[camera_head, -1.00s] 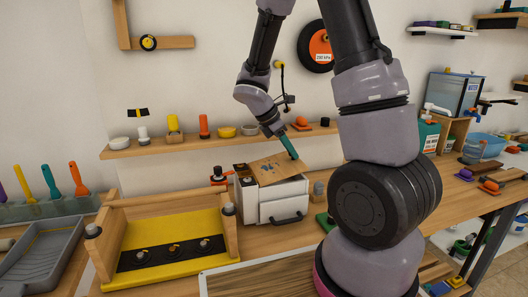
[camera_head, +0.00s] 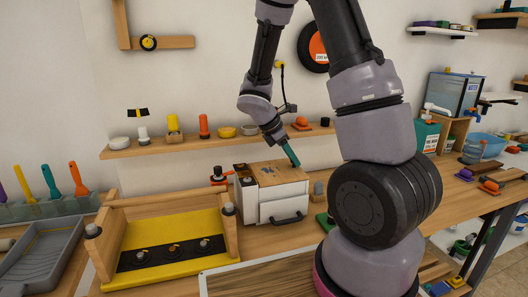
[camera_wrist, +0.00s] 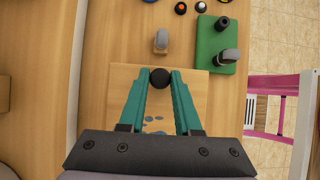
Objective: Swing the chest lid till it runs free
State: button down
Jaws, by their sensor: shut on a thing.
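The chest (camera_head: 284,206) is a small white box with a dark handle on its front, standing on the wooden bench. Its wooden lid (camera_head: 270,176) lies nearly flat over the right part of the top. In the wrist view the lid (camera_wrist: 200,92) is below my fingers, with blue-grey marks on it. My gripper (camera_head: 293,160) has teal fingers and is at the lid's right side. In the wrist view my gripper (camera_wrist: 160,80) is shut on a round black knob (camera_wrist: 160,77) at the lid's edge. The lid's hinge is not clear to see.
A yellow tray with wooden sides (camera_head: 170,232) stands left of the chest. A green block (camera_wrist: 215,45) and a small grey-topped piece (camera_wrist: 161,40) lie near the lid. A shelf (camera_head: 190,145) runs behind.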

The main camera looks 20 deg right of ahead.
aim_at(282, 169)
jog(key=c, duration=0.5)
grip_release()
jog(key=shift+r, duration=0.1)
jog(key=shift+v, duration=2.95)
jog(key=s+a+r+m+t+y, duration=0.1)
jog(key=s+r+m+t+y, duration=0.1)
jog(key=s+r+m, duration=0.3)
jog(key=s+a+r+m+t+y, duration=0.1)
jog(key=s+r+m+t+y, duration=0.1)
jog(key=s+r+m, duration=0.3)
jog(key=s+a+r+m+t+y, duration=0.2)
jog(key=s+r+m, duration=0.4)
jog(key=r+m, duration=0.5)
jog(key=shift+m+t+y, duration=0.6)
jog(key=shift+y, duration=0.6)
